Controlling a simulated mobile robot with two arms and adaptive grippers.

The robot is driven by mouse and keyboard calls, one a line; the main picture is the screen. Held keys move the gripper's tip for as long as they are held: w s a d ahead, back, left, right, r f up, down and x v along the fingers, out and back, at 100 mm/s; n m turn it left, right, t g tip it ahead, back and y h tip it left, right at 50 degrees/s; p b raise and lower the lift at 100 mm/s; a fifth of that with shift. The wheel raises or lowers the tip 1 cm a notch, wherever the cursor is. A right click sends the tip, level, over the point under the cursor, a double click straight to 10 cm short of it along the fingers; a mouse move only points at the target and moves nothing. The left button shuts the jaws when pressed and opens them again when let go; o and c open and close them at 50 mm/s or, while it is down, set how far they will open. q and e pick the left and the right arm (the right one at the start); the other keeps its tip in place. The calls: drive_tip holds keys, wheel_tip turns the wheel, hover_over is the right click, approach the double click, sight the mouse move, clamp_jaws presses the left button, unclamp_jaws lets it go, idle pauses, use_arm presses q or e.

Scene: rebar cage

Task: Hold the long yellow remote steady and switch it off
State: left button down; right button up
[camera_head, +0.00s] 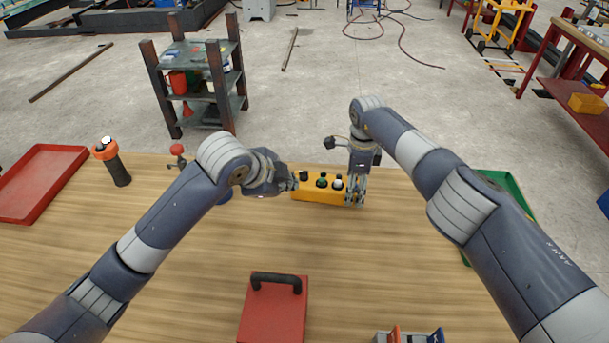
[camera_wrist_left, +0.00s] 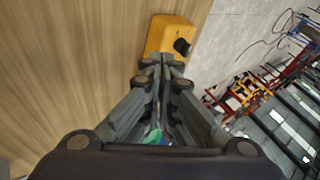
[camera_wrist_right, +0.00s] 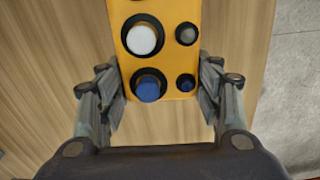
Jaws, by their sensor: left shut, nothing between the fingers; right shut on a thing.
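The long yellow remote (camera_head: 318,196) lies across the far part of the wooden table, with dark, green and white controls on top. My right gripper (camera_head: 355,198) is shut on its right end. In the right wrist view the fingers flank the yellow body (camera_wrist_right: 166,62), beside a white button (camera_wrist_right: 142,39), a blue button (camera_wrist_right: 147,88) and two smaller ones. My left gripper (camera_head: 288,186) is shut and empty at the remote's left end. In the left wrist view its tips (camera_wrist_left: 163,62) meet the yellow end near a black knob (camera_wrist_left: 182,46); I cannot tell whether they touch.
A red case (camera_head: 272,318) with a black handle stands at the front. A red tray (camera_head: 38,185) and an orange-topped black cylinder (camera_head: 115,165) are at left; a green tray (camera_head: 512,190) is at right. The table between the remote and the red case is clear.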

sight(304, 175)
drive_tip(key=shift+d, duration=0.1)
use_arm(q)
drive_tip(key=shift+g+h, duration=0.7)
drive_tip(key=shift+h, duration=0.1)
drive_tip(key=x, duration=0.7)
drive_tip(key=shift+w+d+r, duration=0.1)
drive_tip(key=shift+w+d, duration=0.25)
drive_tip(key=shift+d, duration=0.05)
drive_tip(key=shift+w+r, duration=0.1)
drive_tip(key=shift+w, duration=1.9)
drive_tip(key=shift+w+d+n+t+y, duration=0.3)
drive_tip(key=shift+w+n+y, duration=0.1)
drive_tip(key=shift+n, duration=0.4)
drive_tip(key=shift+w+d+n+t+y, duration=0.2)
drive_tip(key=shift+n+y, duration=0.25)
drive_tip(key=shift+n, duration=0.3)
drive_tip(key=shift+w+n+t+y, duration=0.1)
drive_tip(key=shift+n+t+y, duration=0.3)
drive_tip(key=shift+n, duration=0.35)
drive_tip(key=shift+d, duration=0.1)
use_arm(e)
drive_tip(key=shift+s+a, duration=0.1)
drive_tip(key=shift+a, duration=0.15)
